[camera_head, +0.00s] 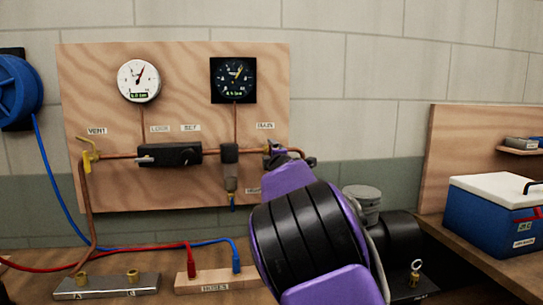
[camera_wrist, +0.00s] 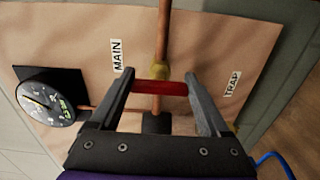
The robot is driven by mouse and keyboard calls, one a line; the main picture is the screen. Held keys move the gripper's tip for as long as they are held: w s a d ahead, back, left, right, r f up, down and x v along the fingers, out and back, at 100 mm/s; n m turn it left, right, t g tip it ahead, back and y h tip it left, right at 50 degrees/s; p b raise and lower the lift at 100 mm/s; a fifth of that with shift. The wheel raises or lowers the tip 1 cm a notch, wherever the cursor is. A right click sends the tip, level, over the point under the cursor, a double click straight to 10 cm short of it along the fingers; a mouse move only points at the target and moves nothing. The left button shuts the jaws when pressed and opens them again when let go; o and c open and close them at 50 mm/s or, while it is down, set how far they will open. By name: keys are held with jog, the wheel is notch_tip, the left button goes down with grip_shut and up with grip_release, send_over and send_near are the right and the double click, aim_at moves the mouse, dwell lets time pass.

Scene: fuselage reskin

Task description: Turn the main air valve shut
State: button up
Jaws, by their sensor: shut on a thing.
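The main air valve (camera_wrist: 162,70) is a brass fitting on a copper pipe beside the MAIN label (camera_wrist: 117,55) in the wrist view. Its red handle (camera_wrist: 160,88) lies across the pipe, roughly at right angles to it. My gripper (camera_wrist: 161,80) is shut on the red handle, with one dark finger at each end. In the head view my gripper (camera_head: 279,152) is at the right edge of the wooden board, and my purple and black arm rises to it. The valve handle is hidden there.
The wooden board (camera_head: 100,195) carries a white gauge (camera_head: 139,80), a black gauge (camera_head: 233,80), a dark regulator block (camera_head: 170,155) and a yellow vent valve (camera_head: 90,155). Red and blue hoses run below. A dark motor-like unit (camera_head: 400,235) and a blue cooler (camera_head: 490,220) stand at right.

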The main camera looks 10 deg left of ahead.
jog(key=o, duration=1.2)
jog(key=shift+s, duration=0.15)
jog(key=shift+v, duration=8.6)
jog(key=shift+d, duration=0.15)
